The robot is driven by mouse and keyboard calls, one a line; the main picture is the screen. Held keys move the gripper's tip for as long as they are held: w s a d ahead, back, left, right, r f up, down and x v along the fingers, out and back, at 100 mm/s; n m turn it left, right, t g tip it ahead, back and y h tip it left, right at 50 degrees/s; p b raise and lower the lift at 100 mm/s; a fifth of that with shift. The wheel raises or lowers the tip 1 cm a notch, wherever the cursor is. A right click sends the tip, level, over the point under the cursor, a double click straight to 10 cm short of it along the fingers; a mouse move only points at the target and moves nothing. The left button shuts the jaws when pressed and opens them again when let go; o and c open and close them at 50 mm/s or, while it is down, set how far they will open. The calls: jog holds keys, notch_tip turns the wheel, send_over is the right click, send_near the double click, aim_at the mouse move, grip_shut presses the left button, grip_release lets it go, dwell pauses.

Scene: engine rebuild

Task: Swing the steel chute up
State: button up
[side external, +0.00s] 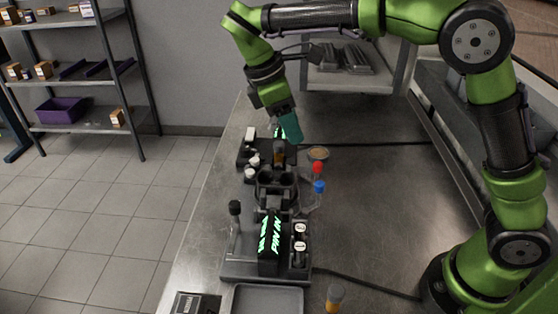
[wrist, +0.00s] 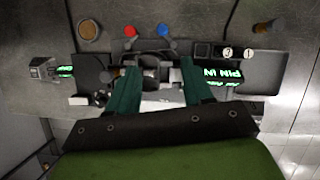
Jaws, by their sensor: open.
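My gripper (side external: 289,128) is over the far part of the dark fixture (side external: 232,271) on the bench. In the wrist view its two teal fingers (wrist: 157,70) are spread apart, with nothing clamped between them. Dark fixture parts and a pale strip (wrist: 163,105) show between the fingers. I cannot tell whether this strip is the steel chute, and I cannot make the chute out clearly in the side view. A block with glowing green "PIN IN" letters (side external: 271,238) stands at the near end of the fixture. My fingers hide part of the fixture.
A red-topped (side external: 317,168) and a blue-topped piece (side external: 319,187) stand right of the fixture. A black-knobbed lever (side external: 235,208) stands at its left. The bench's right side is mostly clear.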

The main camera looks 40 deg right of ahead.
aim_at(319, 183)
jog(key=x, duration=1.7)
jog(key=shift+s, duration=0.3)
grip_shut()
